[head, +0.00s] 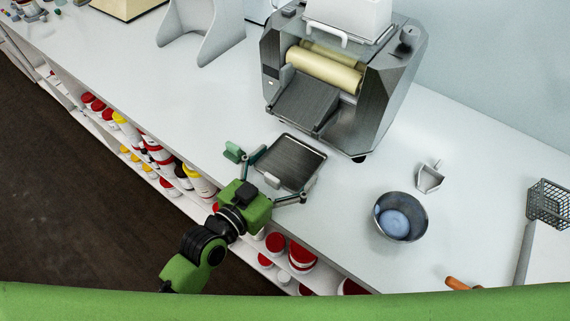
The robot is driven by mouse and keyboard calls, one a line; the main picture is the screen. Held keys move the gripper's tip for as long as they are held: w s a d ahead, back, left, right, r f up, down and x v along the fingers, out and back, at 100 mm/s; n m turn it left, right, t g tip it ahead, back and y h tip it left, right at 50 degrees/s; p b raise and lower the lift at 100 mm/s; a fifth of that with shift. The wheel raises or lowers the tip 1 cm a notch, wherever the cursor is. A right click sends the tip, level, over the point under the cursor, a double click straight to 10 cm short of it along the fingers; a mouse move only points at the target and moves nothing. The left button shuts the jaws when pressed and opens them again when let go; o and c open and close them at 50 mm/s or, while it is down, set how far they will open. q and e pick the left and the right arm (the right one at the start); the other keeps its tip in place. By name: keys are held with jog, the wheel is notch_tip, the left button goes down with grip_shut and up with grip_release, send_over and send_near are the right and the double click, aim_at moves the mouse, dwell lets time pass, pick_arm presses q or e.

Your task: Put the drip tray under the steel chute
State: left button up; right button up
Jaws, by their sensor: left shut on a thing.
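The drip tray (291,161) is a dark, shallow rectangular tray with a pale rim, near the front edge of the white counter. My left gripper (279,180) is shut on its near side, with its arm coming up from the lower left. The steel chute (305,101) slopes down from the front of the roller mill (343,85), below cream-coloured rollers (324,70). The tray is in front of the chute's lower lip, with a short strip of counter seen between them. I cannot tell whether the tray touches the counter. My right gripper is not in view.
A steel bowl (400,217) with bluish contents and a small metal scoop (429,177) stand to the right. A wire basket (548,203) is at the far right. A white stand (201,30) is left of the mill. Shelves of jars lie below the counter edge.

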pick_arm(q)
jog(key=shift+f, duration=0.15)
jog(key=o, duration=1.1)
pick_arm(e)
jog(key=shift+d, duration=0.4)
pick_arm(q)
jog(key=b+v, duration=0.1)
jog(key=v, duration=1)
jog(key=shift+b, duration=0.3)
jog(key=shift+s+a+r, duration=0.25)
jog(key=shift+s+r, duration=0.05)
jog(key=shift+s, duration=0.1)
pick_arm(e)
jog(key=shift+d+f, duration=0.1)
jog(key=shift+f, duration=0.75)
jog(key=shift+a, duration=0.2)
